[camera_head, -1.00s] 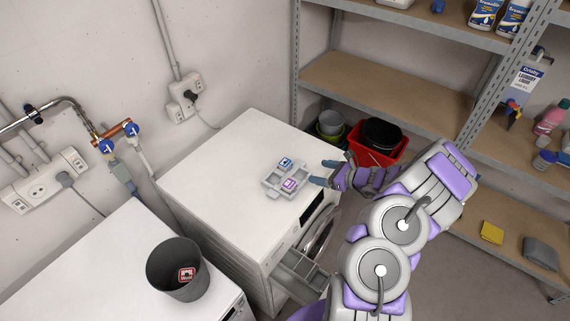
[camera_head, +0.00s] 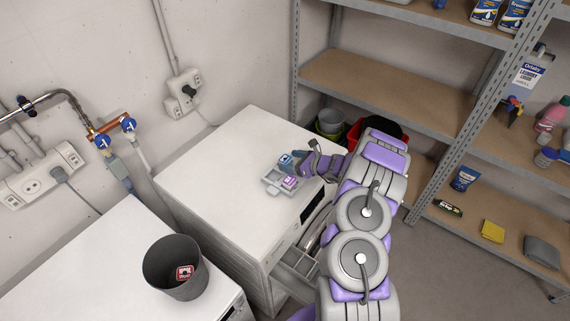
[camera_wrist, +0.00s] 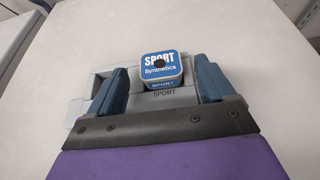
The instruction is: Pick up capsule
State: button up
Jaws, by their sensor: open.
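A blue capsule (camera_wrist: 161,66) labelled "SPORT Synthetics" sits in a grey tray (camera_wrist: 92,85) on top of a white washing machine. It also shows in the head view (camera_head: 285,159), at the tray's far side. In the head view my gripper (camera_head: 300,154) is at the tray's right side.
A dark bin (camera_head: 174,268) stands on the nearer white machine at the left. The washer's drawer (camera_head: 298,262) is pulled out at its front. A red tub (camera_head: 354,133) stands beyond the washer. Metal shelving (camera_head: 400,90) fills the right. The washer top (camera_head: 215,165) left of the tray is clear.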

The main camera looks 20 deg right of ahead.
jog(key=shift+w+a+f, duration=0.15)
jog(key=shift+w+a, duration=0.15)
jog(key=shift+w, duration=0.2)
jog(key=shift+d, duration=0.1)
jog(key=shift+c, duration=0.3)
jog(key=c, duration=1.1)
